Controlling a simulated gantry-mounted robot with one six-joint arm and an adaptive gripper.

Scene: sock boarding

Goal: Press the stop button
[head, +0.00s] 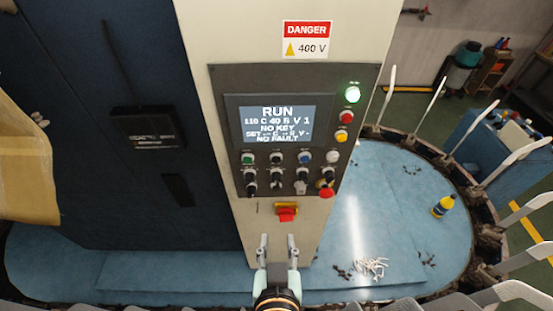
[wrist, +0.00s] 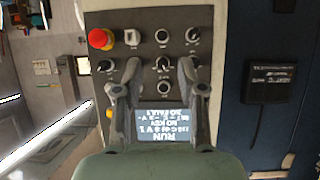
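The control panel (head: 300,100) faces me on a beige cabinet. Its screen (head: 277,125) reads RUN. A red mushroom button (head: 326,193) sits at the panel's lower right; it also shows with a yellow collar in the wrist view (wrist: 101,39). Green (head: 248,158), blue (head: 305,157) and white (head: 331,157) buttons sit in a row under the screen. Button labels are too small to read, so I cannot tell which is marked stop. My gripper (head: 277,240) is open and empty, below the panel in the head view. Its fingers (wrist: 160,75) hide part of the panel.
A green lamp (head: 352,94) glows above a red (head: 347,117) and a yellow one (head: 342,135). A red and yellow switch (head: 287,210) sits below the panel.

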